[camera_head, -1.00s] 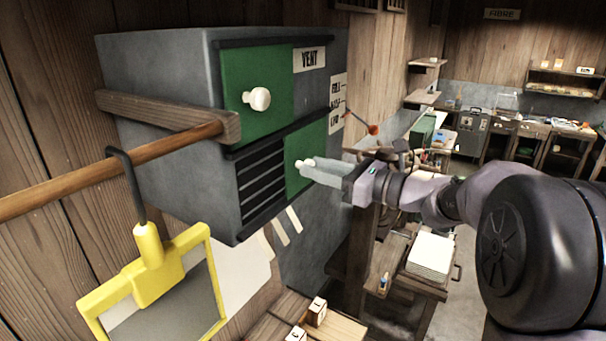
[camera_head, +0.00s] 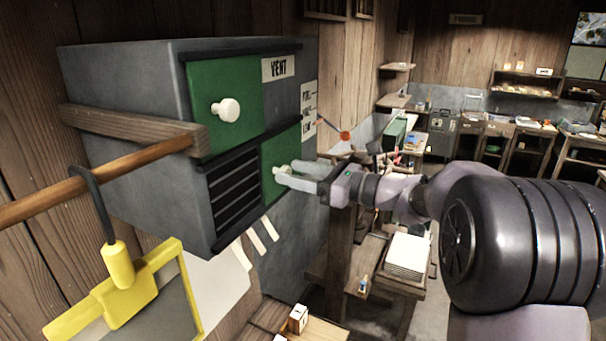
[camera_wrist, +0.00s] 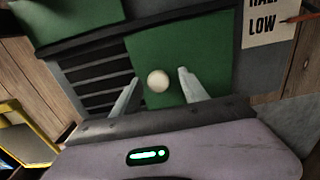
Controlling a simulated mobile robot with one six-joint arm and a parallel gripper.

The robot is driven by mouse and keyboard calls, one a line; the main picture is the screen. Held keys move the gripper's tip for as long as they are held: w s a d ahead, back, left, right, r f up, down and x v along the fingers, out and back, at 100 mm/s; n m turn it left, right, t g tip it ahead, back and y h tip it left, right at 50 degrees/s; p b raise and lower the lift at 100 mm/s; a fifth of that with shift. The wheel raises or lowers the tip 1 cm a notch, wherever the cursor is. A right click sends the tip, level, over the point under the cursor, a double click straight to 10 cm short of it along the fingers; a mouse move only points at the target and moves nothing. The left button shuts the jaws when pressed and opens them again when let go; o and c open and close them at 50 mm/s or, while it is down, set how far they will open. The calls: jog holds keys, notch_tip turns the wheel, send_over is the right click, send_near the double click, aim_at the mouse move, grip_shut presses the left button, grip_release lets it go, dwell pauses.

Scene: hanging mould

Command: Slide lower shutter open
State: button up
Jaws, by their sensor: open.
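The lower shutter (camera_head: 268,160) is a green panel on the grey vent box (camera_head: 130,130). It sits at the right of its track, with dark slats (camera_head: 233,190) bare to its left. Its pale round knob also shows in the wrist view (camera_wrist: 158,82). My gripper (camera_head: 293,176) is open at the lower shutter. In the wrist view its fingers (camera_wrist: 157,90) stand apart on either side of the knob, with gaps showing on both sides. The upper shutter (camera_head: 222,100) is green with a white knob (camera_head: 225,111).
A wooden rail (camera_head: 130,127) and a round wooden pole (camera_head: 100,180) cross the box's left side. A yellow frame (camera_head: 120,290) hangs below on a hook. A label reading LOW (camera_wrist: 266,22) is right of the lower shutter. Shelves and benches stand far right.

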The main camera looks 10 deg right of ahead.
jog(key=b+v, duration=0.3)
jog(key=v, duration=1.4)
jog(key=shift+d+b, duration=0.25)
jog(key=shift+b, duration=0.05)
jog(key=shift+f, duration=0.1)
jog(key=s+a+f+n+g+h+b, duration=0.25)
jog(key=s+a+f+n+b, duration=0.45)
jog(key=f, duration=0.5)
jog(key=s+a+f+n+g+h+b, duration=0.2)
jog(key=s+a+f+g+b, duration=0.25)
jog(key=a+f+b, duration=0.6)
jog(key=s+d+f+n+t+h+b, duration=0.1)
jog(key=s+f+n+h+b, duration=0.3)
jog(key=f, duration=0.8)
jog(key=s+d+f+n+h+b, duration=0.2)
jog(key=s+f+n+b, duration=0.6)
jog(key=f, duration=0.5)
jog(key=shift+s+f+t+h+b, duration=0.4)
jog(key=shift+s+h+b, duration=0.15)
jog(key=shift+h+b, duration=0.25)
